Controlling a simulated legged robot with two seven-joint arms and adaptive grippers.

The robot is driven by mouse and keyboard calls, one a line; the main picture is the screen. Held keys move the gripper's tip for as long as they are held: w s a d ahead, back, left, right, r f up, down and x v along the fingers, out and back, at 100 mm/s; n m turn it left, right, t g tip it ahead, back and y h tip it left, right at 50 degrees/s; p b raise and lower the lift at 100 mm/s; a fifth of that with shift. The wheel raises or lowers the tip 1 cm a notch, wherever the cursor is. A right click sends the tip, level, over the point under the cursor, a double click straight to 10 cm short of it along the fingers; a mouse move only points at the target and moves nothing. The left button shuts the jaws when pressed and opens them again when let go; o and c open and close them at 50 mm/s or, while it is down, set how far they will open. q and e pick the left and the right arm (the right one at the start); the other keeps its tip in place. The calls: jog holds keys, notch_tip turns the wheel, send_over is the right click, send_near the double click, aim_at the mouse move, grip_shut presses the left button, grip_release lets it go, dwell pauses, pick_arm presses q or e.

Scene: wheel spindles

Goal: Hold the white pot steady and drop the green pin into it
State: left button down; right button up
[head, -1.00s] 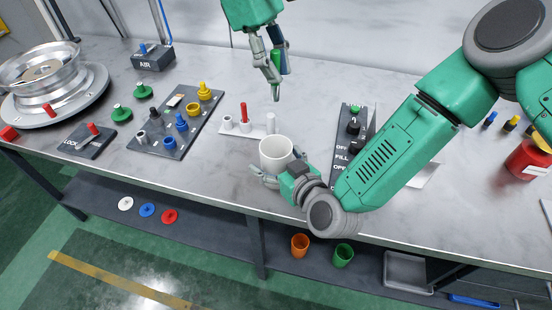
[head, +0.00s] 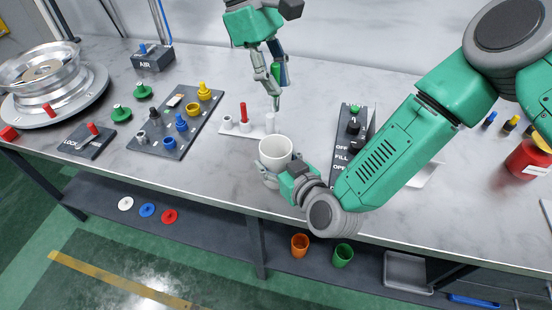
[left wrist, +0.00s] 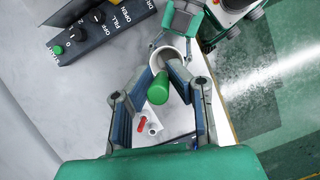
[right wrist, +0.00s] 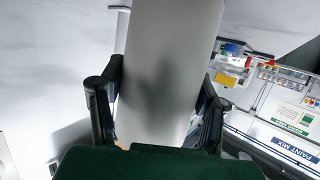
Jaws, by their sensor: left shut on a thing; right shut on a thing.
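The white pot (head: 276,148) stands upright near the front of the bench. My right gripper (head: 268,172) is shut around its side, and the pot wall fills the right wrist view (right wrist: 165,70). My left gripper (head: 275,90) is above and behind the pot, shut on the green pin (head: 275,73), which points downward. In the left wrist view the green pin (left wrist: 158,88) shows between the fingers and overlaps the near part of the pot's rim (left wrist: 165,50). The pin is apart from the pot; its lower end is partly hidden by the fingers.
A white rack (head: 236,132) with a red pin (head: 243,113) and white posts is just behind the pot. A black switch panel (head: 350,135) stands to the right, and a dark board of coloured knobs (head: 172,132) to the left. The bench's front edge is close.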

pick_arm(q)
notch_tip(320, 180, down, 11)
jog(key=shift+r, duration=0.15)
dwell(1.0)
jog(key=c, duration=1.4)
grip_release()
jog(key=shift+c, duration=0.2)
jog(key=shift+r, duration=0.1)
jog(key=v, duration=1.1)
jog(key=shift+w+a+r, duration=0.15)
jog(key=shift+r, duration=0.2)
pick_arm(e)
jog(key=o, duration=1.2)
